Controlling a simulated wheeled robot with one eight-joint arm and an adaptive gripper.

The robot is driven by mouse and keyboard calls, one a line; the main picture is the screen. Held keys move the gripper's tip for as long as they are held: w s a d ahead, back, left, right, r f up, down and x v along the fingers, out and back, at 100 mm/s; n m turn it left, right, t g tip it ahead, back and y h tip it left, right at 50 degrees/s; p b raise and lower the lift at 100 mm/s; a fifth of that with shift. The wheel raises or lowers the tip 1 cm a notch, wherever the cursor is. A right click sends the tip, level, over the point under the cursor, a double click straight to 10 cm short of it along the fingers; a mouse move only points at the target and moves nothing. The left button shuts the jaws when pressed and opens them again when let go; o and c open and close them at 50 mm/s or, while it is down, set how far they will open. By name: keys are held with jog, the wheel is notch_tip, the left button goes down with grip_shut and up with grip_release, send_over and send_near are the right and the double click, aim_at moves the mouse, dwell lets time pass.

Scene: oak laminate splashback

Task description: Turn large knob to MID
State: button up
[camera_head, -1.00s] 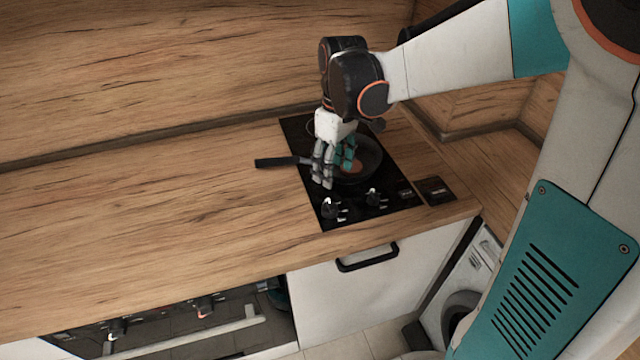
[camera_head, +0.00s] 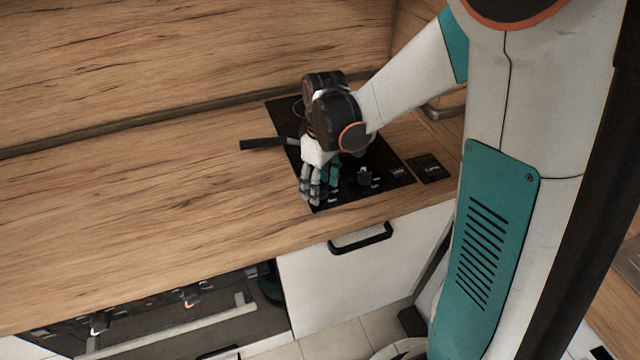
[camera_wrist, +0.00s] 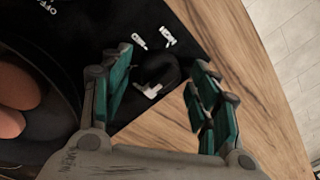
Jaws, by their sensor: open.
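My gripper (camera_head: 314,197) is at the front left of the black cooktop (camera_head: 348,193), fingers pointing down. Its open fingers also show in the wrist view (camera_wrist: 161,62). A black knob (camera_wrist: 157,73) lies between and beyond the fingers there; I cannot tell whether they touch it. In the head view my gripper hides this front-left knob. The other front knob (camera_head: 365,178) stands to its right. I cannot tell the knobs' sizes apart.
A pan with a black handle (camera_head: 262,143) sits on the cooktop behind my gripper. The pan (camera_wrist: 66,84) holds round brown items in the wrist view. A small dark panel (camera_head: 428,168) lies right of the cooktop. The wooden counter (camera_head: 150,215) at left is clear.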

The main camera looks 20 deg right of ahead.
jog(key=c, duration=1.1)
jog(key=shift+o, duration=0.2)
jog(key=shift+m, duration=0.4)
jog(key=m, duration=0.4)
jog(key=shift+m, duration=0.3)
jog(key=m, duration=0.4)
jog(key=shift+s+t+p, duration=0.1)
jog(key=shift+t+p, duration=0.2)
jog(key=shift+p, duration=0.1)
jog(key=m, duration=0.5)
jog(key=shift+m, duration=2.7)
